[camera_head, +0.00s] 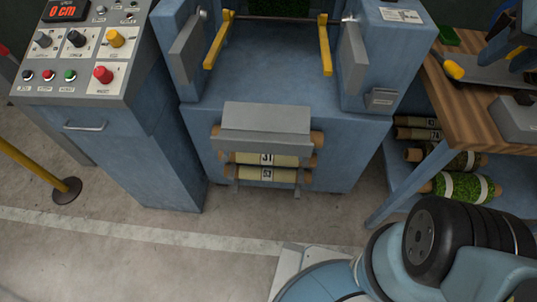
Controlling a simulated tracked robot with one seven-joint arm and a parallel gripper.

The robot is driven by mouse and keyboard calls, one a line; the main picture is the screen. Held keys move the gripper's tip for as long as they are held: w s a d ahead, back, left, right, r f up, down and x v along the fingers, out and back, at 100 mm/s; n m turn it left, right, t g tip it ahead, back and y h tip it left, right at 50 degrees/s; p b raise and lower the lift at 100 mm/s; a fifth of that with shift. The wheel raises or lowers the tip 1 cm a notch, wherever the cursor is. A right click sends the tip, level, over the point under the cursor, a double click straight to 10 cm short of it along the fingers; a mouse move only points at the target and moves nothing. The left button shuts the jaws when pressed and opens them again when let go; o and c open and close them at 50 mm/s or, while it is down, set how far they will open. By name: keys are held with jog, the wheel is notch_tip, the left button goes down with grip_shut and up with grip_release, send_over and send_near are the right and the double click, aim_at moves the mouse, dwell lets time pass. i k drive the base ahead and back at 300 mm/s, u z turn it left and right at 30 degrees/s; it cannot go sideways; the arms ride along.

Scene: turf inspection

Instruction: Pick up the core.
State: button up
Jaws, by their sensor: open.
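Several brown tube ends show on the front of the blue machine (350,160), in a grey holder (265,120). One roll labelled 31 (266,159) sits above another labelled 52 (267,174). A further brown tube end (317,138) is mostly hidden behind the holder's grey plate. I cannot tell which of these is the core. I see nothing held between the fingers.
A wooden bench (460,110) stands at right with a yellow-handled tool (453,69) and a grey block (515,118). Labelled rolls and a turf roll (460,187) lie on the shelf below. A control console (75,75) reads 0 cm. A yellow post (35,170) stands left.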

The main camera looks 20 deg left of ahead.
aim_at(243, 172)
jog(key=z, duration=1.4)
jog(key=i, duration=0.1)
jog(key=u, duration=3.15)
jog(key=k, duration=0.75)
jog(key=z, duration=0.25)
jog(key=i, duration=1)
jog(key=z, duration=0.1)
